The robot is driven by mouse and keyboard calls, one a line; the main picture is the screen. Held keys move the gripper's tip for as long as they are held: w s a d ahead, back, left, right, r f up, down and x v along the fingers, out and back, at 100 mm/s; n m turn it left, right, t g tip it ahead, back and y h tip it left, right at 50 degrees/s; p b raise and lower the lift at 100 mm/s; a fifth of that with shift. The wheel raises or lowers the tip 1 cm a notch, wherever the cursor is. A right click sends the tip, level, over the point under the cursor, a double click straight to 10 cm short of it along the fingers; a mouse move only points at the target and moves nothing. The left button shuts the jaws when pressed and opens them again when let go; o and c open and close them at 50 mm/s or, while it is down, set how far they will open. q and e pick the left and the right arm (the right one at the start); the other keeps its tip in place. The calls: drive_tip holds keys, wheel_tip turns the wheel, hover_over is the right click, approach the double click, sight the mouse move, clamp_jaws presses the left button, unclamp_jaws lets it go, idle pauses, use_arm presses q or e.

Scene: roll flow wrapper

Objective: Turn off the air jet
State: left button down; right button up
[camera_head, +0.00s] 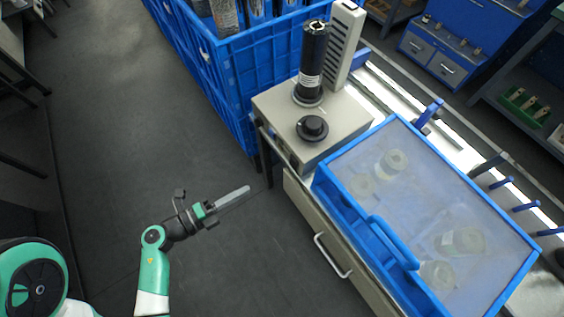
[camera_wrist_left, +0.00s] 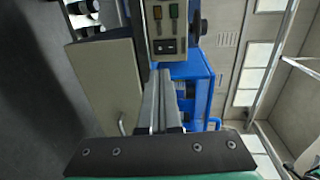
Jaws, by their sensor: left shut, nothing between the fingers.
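A beige control box (camera_head: 345,115) stands at the head of the bench, with a black knob (camera_head: 312,128) and an upright black cylinder (camera_head: 313,60) on top. In the left wrist view the front panel of the box (camera_wrist_left: 153,28) carries small green and orange controls and a black switch block (camera_wrist_left: 165,46). Which control belongs to the air jet I cannot tell. My left gripper (camera_head: 247,189) is shut and empty, over the floor to the left of the box, apart from it. It also shows in the left wrist view (camera_wrist_left: 160,74), with its tips just below the panel. My right gripper is not in view.
A blue-framed clear cover (camera_head: 435,195) with a blue handle (camera_head: 394,243) stands right of the box, over several round pieces. A beige cabinet front (camera_head: 318,232) with a metal handle lies below. A large blue crate (camera_head: 265,65) stands behind. The floor (camera_head: 110,120) at left is clear.

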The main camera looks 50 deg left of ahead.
use_arm(q)
drive_tip(key=shift+s, duration=0.1)
drive_tip(key=shift+d, duration=0.1)
drive_tip(key=b, duration=0.4)
approach(291, 165)
drive_tip(key=w, duration=0.4)
drive_tip(key=w+f, duration=0.1)
drive_tip(key=w, duration=0.1)
drive_tip(key=shift+w+d, duration=0.25)
drive_tip(key=shift+w, duration=0.15)
